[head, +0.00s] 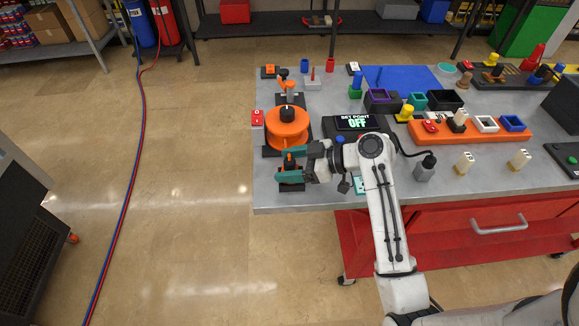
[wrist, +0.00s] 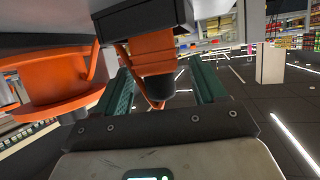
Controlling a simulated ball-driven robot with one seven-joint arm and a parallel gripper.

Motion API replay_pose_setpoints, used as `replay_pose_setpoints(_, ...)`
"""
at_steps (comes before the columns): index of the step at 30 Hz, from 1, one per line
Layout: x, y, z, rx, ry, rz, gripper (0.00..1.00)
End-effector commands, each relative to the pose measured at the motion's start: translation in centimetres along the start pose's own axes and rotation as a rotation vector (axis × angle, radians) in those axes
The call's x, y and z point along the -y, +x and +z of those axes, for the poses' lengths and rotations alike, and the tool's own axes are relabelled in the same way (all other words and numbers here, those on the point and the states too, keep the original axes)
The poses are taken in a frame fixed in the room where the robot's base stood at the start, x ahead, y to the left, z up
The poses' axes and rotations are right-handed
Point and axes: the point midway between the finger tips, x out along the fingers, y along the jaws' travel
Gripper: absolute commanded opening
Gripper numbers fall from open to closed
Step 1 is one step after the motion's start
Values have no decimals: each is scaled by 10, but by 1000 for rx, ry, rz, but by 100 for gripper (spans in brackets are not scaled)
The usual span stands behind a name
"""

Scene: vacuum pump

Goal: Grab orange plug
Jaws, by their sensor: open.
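The orange plug (head: 290,159) is at the front of the orange vacuum pump (head: 287,130), near the table's left edge. My gripper (head: 288,167) has its teal fingers open, one on each side of the plug. In the wrist view, the plug (wrist: 153,52) shows orange with a dark grey round end, between the two spread fingers (wrist: 160,72). Gaps show between the fingers and the plug, so it is not gripped. In the head view, the fingers hide part of the plug and its black base. The pump also shows at the left of the wrist view (wrist: 62,85).
A black display (head: 356,123) reading "SET POINT OFF" stands right of the pump, close to my arm. An orange tray (head: 470,135) and colored boxes lie farther right.

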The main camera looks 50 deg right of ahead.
Motion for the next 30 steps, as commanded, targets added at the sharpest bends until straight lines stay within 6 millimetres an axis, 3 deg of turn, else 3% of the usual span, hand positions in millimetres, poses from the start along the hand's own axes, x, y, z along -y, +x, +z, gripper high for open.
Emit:
replay_pose_setpoints(7, 0, 1, 0, 0, 0, 0, 69)
replay_pose_setpoints(24, 0, 1, 0, 0, 0, 0, 15)
replay_pose_setpoints(30, 0, 1, 0, 0, 0, 0, 13)
